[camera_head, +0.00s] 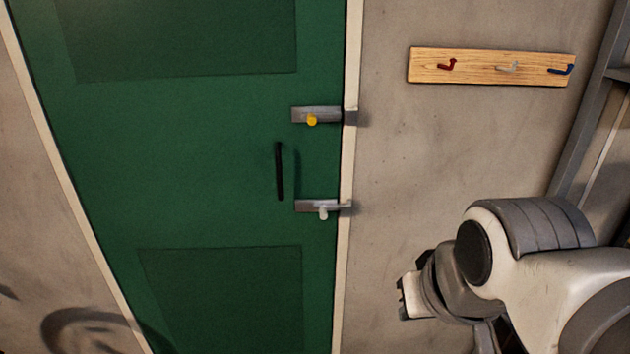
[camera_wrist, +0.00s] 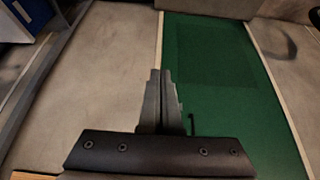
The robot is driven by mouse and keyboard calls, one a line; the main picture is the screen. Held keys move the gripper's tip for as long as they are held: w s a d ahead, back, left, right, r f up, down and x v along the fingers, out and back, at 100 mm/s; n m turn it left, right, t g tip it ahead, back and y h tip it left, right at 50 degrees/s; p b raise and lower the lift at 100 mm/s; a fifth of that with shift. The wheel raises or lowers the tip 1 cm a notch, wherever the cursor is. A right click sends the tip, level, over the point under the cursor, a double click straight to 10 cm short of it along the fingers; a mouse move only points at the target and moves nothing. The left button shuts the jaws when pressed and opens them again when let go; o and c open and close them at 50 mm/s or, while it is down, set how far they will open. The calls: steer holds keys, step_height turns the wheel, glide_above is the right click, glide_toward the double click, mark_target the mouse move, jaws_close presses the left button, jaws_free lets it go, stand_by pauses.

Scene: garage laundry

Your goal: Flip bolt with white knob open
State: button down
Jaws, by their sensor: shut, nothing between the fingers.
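The bolt with the white knob (camera_head: 323,212) is the lower of two bolts at the right edge of the green door (camera_head: 215,210). Its grey bar reaches across onto the pale door frame. My gripper (camera_head: 403,298) is in the head view, lower right of the bolt and apart from it. In the wrist view my gripper's fingers (camera_wrist: 163,98) are together with nothing between them. The green door also shows in the wrist view (camera_wrist: 215,60). The white knob cannot be made out in the wrist view.
A second bolt with a yellow knob (camera_head: 311,120) sits above. A black vertical handle (camera_head: 279,171) is left of the bolts. A wooden rack (camera_head: 490,67) with red, white and blue hooks is on the wall at upper right. The wall between door and arm is bare.

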steer(key=w+d+f+m+t+h+b, duration=0.1)
steer(key=w+f+m+t+b, duration=0.15)
steer(key=w, duration=0.65)
steer(key=w+f+m+t+b, duration=0.2)
steer(key=w+b, duration=0.2)
steer(key=w, duration=0.6)
steer(key=w+a+f+m+t+y+b, duration=0.3)
steer(key=w+f+m+t+y+b, duration=0.2)
steer(key=w+f, duration=0.7)
steer(key=w+m+t+b, duration=0.1)
steer(key=w+m+b, duration=0.1)
steer(key=b, duration=0.1)
steer(key=shift+w+m, duration=0.25)
steer(key=shift+m, duration=0.1)
steer(key=shift+f+t, duration=0.1)
steer(key=shift+t, duration=0.15)
steer(key=b, duration=0.1)
glide_toward(329, 208)
steer(key=x, duration=0.5)
steer(key=shift+d, duration=0.1)
steer(key=shift+s, duration=0.1)
